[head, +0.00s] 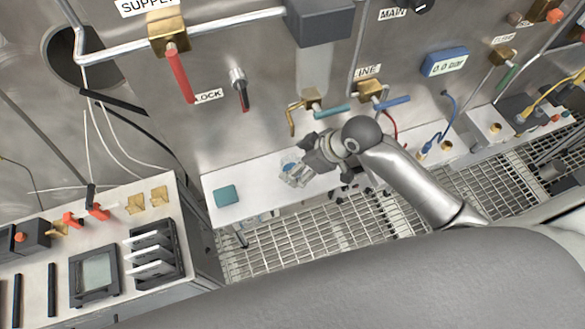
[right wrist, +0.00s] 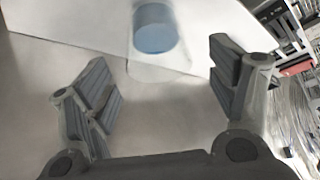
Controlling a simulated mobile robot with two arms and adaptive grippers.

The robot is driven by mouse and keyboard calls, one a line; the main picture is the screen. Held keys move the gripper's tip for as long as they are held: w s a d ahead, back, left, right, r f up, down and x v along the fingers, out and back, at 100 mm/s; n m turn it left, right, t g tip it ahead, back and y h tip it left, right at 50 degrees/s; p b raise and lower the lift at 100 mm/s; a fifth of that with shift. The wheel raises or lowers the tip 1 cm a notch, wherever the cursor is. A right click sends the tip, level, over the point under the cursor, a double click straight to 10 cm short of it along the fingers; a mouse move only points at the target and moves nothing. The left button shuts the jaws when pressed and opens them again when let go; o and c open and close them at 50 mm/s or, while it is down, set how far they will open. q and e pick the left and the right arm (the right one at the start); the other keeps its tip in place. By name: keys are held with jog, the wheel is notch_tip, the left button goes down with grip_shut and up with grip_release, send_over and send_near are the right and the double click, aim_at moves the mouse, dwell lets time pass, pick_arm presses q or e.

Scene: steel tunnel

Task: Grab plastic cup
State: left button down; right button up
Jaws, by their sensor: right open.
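A clear plastic cup (head: 291,172) with something blue in it stands on the white shelf, below the teal-handled tap. My right gripper (head: 318,158) is just right of the cup, low over the shelf. The right wrist view shows the see-through cup (right wrist: 160,55) and its blue part at the top middle, beyond the fingertips. My right gripper (right wrist: 162,76) is open, with its two fingers apart and nothing between the pads. Contact with the cup cannot be made out. My left gripper is not in view.
A teal square (head: 226,195) lies on the shelf (head: 262,204) left of the cup. The steel wall behind carries a teal-handled tap (head: 330,111) and a blue-handled valve (head: 388,103). Metal grating (head: 290,240) lies in front. A side bench (head: 55,262) with devices stands at left.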

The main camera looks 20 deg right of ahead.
aim_at(284, 168)
jog(key=shift+p+x, duration=0.3)
jog(key=shift+x, duration=0.75)
jog(key=shift+w+a+f, duration=0.3)
jog(key=shift+w+f, duration=0.05)
jog(key=shift+f, duration=0.05)
jog(key=shift+c, duration=0.3)
jog(key=c, duration=1.1)
jog(key=shift+o, duration=0.2)
